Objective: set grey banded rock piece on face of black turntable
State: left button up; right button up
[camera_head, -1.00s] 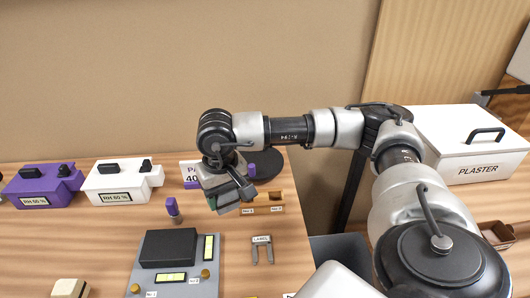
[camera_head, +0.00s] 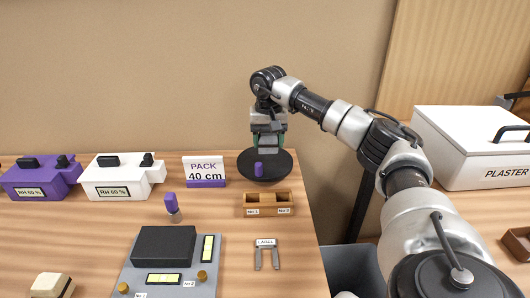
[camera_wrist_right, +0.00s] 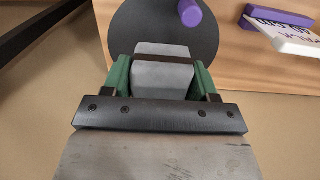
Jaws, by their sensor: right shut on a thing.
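The grey banded rock piece (camera_wrist_right: 162,75) is a pale grey block with a dark brown band across it. My right gripper (camera_wrist_right: 162,80) is shut on it, with a green finger on each side; in the head view the gripper (camera_head: 268,142) points down at the turntable. The black turntable (camera_head: 282,168) is a round dark disc at the back right of the table, and it also shows in the wrist view (camera_wrist_right: 130,25). The rock is over the disc; I cannot tell whether it touches the face. My left gripper is not in view.
A "PACK 40 cm" sign (camera_head: 204,171) stands left of the turntable. A two-compartment wooden tray (camera_head: 267,211) lies just in front. A purple-capped bottle (camera_head: 173,208) and white box (camera_head: 122,178) are further left. The table's right edge is close by.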

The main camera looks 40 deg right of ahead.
aim_at(265, 162)
jog(key=shift+w+d+f, duration=0.25)
jog(key=shift+w+f, duration=0.35)
jog(key=shift+w, duration=0.35)
notch_tip(265, 162, down, 3)
jog(key=shift+s+f, duration=0.1)
jog(key=shift+f, duration=0.4)
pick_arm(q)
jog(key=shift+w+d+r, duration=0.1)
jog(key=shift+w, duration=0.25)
pick_arm(e)
jog(key=o, duration=1.1)
jog(key=shift+f, duration=0.1)
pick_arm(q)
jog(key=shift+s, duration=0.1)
